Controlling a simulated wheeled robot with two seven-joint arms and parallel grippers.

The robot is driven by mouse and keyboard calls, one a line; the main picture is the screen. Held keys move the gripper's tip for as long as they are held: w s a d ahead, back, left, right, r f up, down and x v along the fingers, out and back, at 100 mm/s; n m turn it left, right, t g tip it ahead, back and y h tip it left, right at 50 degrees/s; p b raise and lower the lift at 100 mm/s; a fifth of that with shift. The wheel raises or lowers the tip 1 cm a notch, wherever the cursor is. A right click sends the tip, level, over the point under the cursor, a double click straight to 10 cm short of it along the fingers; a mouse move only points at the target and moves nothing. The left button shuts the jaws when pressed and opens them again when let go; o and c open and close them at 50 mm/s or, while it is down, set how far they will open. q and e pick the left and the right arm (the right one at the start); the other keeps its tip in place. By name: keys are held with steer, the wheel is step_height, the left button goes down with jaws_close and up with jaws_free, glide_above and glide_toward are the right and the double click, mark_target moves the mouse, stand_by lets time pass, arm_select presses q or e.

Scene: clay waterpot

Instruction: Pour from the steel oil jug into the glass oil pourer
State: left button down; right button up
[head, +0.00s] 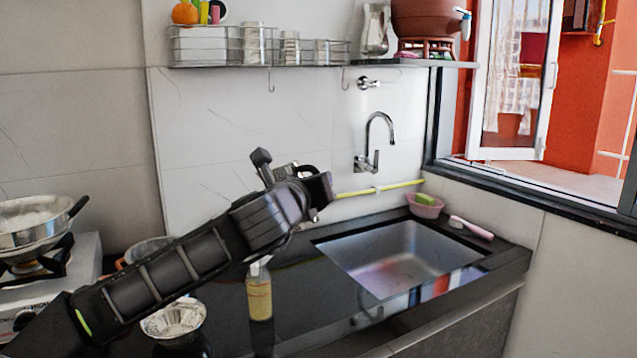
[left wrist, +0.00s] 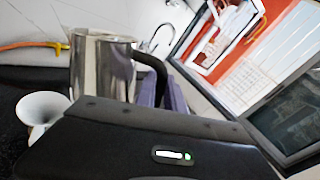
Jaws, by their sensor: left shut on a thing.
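My left gripper (head: 318,190) is above the black counter, to the upper right of the glass oil pourer (head: 259,292), which stands upright and holds yellowish oil. In the left wrist view the steel oil jug (left wrist: 98,68) is large and shiny, with a black handle (left wrist: 154,72). My left gripper's fingers (left wrist: 172,95) are shut on this handle. In the head view the jug is largely hidden behind the gripper and arm. A white flared mouth (left wrist: 40,108) shows below left of the jug; I cannot tell whether it belongs to the pourer. My right gripper is not in view.
A sink (head: 405,255) lies to the right, with a tap (head: 378,140) behind. A fluted metal bowl (head: 174,318) is left of the pourer. A stove with a pan (head: 30,222) is at far left. A yellow hose (head: 385,187) runs along the wall.

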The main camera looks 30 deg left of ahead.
arm_select(q)
steer(key=shift+f+m+b, duration=0.45)
steer(key=shift+f+m, duration=0.05)
steer(key=shift+m, duration=0.3)
steer(key=shift+r, duration=0.2)
step_height(320, 180, up, 5)
steer(key=m+p, duration=0.2)
steer(key=p, duration=0.2)
steer(key=shift+f+t+y, duration=0.1)
steer(key=shift+t+y, duration=0.2)
steer(key=shift+t, duration=0.1)
steer(key=shift+f, duration=0.1)
